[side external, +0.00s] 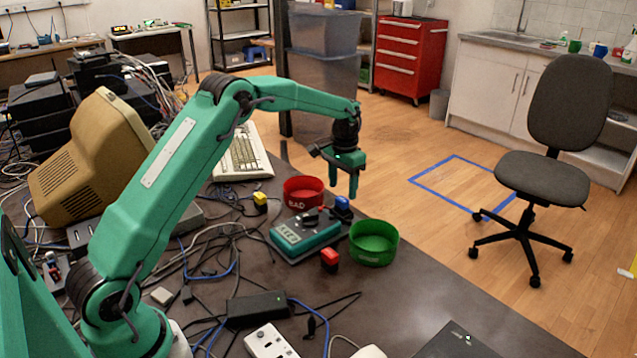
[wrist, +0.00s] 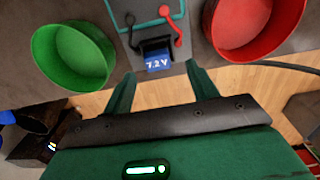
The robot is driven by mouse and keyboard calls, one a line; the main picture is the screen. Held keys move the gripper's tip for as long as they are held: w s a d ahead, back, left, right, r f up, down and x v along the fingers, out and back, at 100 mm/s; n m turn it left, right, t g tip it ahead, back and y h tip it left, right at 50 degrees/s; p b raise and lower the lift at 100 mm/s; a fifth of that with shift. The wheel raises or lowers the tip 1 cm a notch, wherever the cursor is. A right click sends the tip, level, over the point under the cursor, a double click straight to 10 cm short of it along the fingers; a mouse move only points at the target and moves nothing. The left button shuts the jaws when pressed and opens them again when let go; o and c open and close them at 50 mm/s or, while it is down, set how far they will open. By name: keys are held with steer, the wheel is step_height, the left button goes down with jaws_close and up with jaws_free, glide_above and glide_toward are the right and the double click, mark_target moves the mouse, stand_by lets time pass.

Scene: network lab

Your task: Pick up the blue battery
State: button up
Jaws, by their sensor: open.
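The blue battery (side external: 342,204) sits at the far right end of the teal tester (side external: 300,240), between the red and green bowls. In the wrist view, the blue battery (wrist: 158,62) shows a "7.2 V" label and a dark end, with a red and a black lead of the tester close beside it. My gripper (side external: 338,176) is open and empty, pointing down just above the battery. In the wrist view, my gripper (wrist: 160,76) has its fingers apart, with the battery in line between and just beyond the tips. I cannot tell the exact height gap.
A red bowl (side external: 303,191) marked BAD stands behind the tester and a green bowl (side external: 374,243) to its right. A red battery (side external: 330,259) and a yellow battery (side external: 260,200) stand nearby. Cables and a keyboard (side external: 243,155) crowd the left of the table.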

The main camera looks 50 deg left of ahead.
mark_target(343, 199)
steer(key=shift+s+d+f, duration=0.1)
steer(key=shift+d+f, duration=0.05)
steer(key=shift+f, duration=2.55)
steer(key=c, duration=1.2)
steer(key=shift+r, duration=0.15)
steer(key=shift+r, duration=0.5)
steer(key=r, duration=0.3)
steer(key=shift+d+r, duration=0.15)
steer(key=shift+d, duration=0.05)
steer(key=s+d+r, duration=0.4)
steer(key=d+r, duration=0.2)
steer(key=d, duration=0.4)
steer(key=shift+d+r, duration=0.25)
steer(key=shift+d, duration=0.05)
